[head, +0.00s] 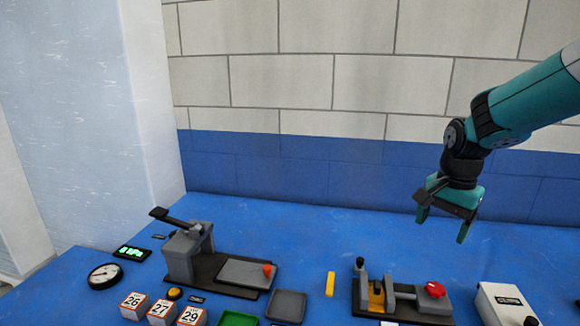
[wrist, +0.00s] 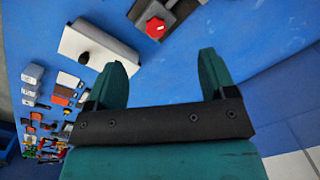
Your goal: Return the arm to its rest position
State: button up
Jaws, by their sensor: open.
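My gripper (head: 443,222) hangs from the teal arm at the right of the head view, above the blue tabletop (head: 330,235). Its two teal fingers are spread apart with nothing between them. In the wrist view the open fingers (wrist: 165,80) stand over bare blue surface. The gripper is apart from every object on the table.
A grey lever press (head: 185,255) stands at the left. A clamp fixture with a red knob (head: 433,289) and a white box (head: 500,300) are at the right front. A yellow bar (head: 330,284) and numbered blocks (head: 162,312) lie nearby. The back of the table is clear before the wall.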

jog(key=s+a+r+n+y, duration=0.1)
jog(key=s+a+r+n, duration=0.1)
jog(key=s+a+n, duration=0.7)
jog(key=s+a+r+n+y, duration=0.2)
jog(key=s+a+n, duration=0.7)
jog(key=s, duration=0.8)
jog(key=shift+a+r+y, duration=0.3)
jog(key=shift+a+r, duration=0.25)
jog(key=shift+a, duration=0.05)
